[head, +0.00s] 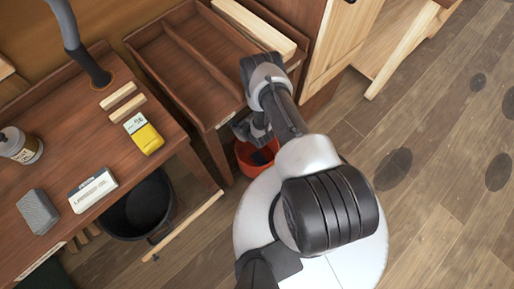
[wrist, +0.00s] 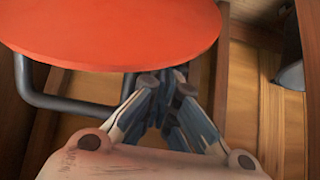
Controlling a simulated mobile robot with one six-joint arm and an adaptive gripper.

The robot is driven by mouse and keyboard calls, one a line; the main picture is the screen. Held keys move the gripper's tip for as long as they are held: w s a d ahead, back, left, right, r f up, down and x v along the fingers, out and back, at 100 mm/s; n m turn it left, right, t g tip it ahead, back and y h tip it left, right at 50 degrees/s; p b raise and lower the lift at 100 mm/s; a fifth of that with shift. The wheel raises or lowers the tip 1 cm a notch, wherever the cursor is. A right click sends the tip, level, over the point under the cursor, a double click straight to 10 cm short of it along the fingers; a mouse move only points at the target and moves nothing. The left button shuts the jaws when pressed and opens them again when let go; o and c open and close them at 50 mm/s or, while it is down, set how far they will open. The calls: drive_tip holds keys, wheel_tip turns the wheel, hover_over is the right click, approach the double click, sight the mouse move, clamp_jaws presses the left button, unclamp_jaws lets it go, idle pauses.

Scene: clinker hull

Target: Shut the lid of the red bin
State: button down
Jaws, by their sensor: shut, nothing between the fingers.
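The red bin (head: 243,152) stands on the floor beside the bench, in the middle of the head view. My arm hides much of it, and a dark patch shows inside its red outline. In the wrist view a flat red disc (wrist: 120,32), which looks like the bin's lid, fills the upper left. A dark bent tube shows below it. My gripper (wrist: 166,78) is shut and empty, its fingertips close under the disc's near edge. I cannot tell whether they touch. In the head view my gripper (head: 246,130) is just above the bin and partly hidden.
A wooden bench holds a yellow box (head: 144,136), a linseed oil box (head: 92,190), a jar (head: 20,146) and a grey block (head: 38,212). A black bucket (head: 137,207) stands below it. A tray-topped table (head: 185,70) is behind the bin.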

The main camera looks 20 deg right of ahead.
drive_tip(key=shift+s+d+f, duration=0.2)
drive_tip(key=shift+s, duration=0.35)
drive_tip(key=shift+s+d+f, duration=0.2)
drive_tip(key=shift+s, duration=0.4)
drive_tip(key=shift+s+d+f, duration=0.2)
drive_tip(key=shift+s, duration=0.35)
drive_tip(key=shift+s+d+f, duration=0.2)
drive_tip(key=shift+s+f, duration=0.1)
drive_tip(key=shift+s, duration=0.3)
drive_tip(key=shift+s+d+f, duration=0.15)
drive_tip(key=shift+s+f, duration=0.15)
drive_tip(key=shift+s, duration=0.3)
drive_tip(key=shift+s+d+f, duration=0.2)
drive_tip(key=shift+s+f, duration=0.2)
drive_tip(key=shift+s, duration=0.2)
drive_tip(key=shift+s+d+f, duration=0.2)
drive_tip(key=shift+s+f, duration=0.2)
drive_tip(key=shift+s, duration=0.15)
